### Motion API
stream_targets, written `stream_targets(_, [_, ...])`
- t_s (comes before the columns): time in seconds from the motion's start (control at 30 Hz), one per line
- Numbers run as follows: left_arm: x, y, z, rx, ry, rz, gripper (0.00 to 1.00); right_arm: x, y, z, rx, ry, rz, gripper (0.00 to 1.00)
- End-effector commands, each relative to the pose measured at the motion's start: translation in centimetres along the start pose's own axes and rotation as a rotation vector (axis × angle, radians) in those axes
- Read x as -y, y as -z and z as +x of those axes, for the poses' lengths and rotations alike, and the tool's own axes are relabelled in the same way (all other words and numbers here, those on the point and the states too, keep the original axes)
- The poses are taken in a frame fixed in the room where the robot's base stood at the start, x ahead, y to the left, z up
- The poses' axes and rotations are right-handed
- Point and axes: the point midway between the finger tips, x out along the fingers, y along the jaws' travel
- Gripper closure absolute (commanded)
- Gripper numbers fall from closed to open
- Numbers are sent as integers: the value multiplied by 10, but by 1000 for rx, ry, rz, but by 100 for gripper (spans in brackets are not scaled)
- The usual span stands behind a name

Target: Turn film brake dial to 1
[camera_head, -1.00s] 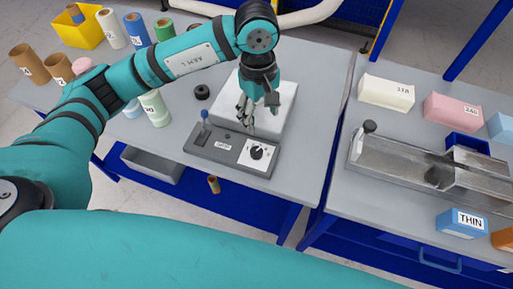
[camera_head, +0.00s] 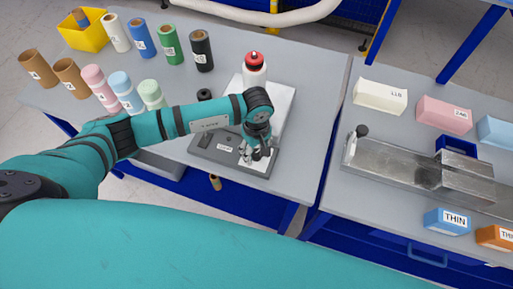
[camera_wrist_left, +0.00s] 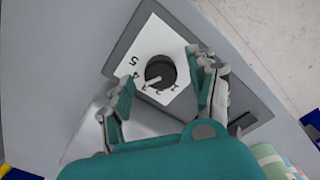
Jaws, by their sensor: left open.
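The film brake dial (camera_wrist_left: 160,72) is a black round knob on a white plate (camera_wrist_left: 153,40) numbered 1 to 5, seen in the left wrist view. Its pale pointer aims toward the lower left, around 3. My left gripper (camera_wrist_left: 161,75) is open, with one finger on each side of the knob; I cannot tell if either touches it. In the head view the left gripper (camera_head: 256,156) is over the right end of the grey control panel (camera_head: 209,149) and hides the dial. My right gripper is not in view.
Several coloured rolls (camera_head: 141,38) and a yellow bin (camera_head: 82,33) are at the back left. A metal fixture (camera_head: 400,165) and labelled blocks (camera_head: 381,95) occupy the right table.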

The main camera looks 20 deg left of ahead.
Motion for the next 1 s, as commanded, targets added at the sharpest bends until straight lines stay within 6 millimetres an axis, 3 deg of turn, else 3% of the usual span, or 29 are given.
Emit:
stream_targets(0.43, [0,0,11,0,1,1,42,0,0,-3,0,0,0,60])
stream_targets(0.83, [0,0,11,0,0,1,94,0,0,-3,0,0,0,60])
stream_targets(1.0, [0,0,11,0,0,-6,96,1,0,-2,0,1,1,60])
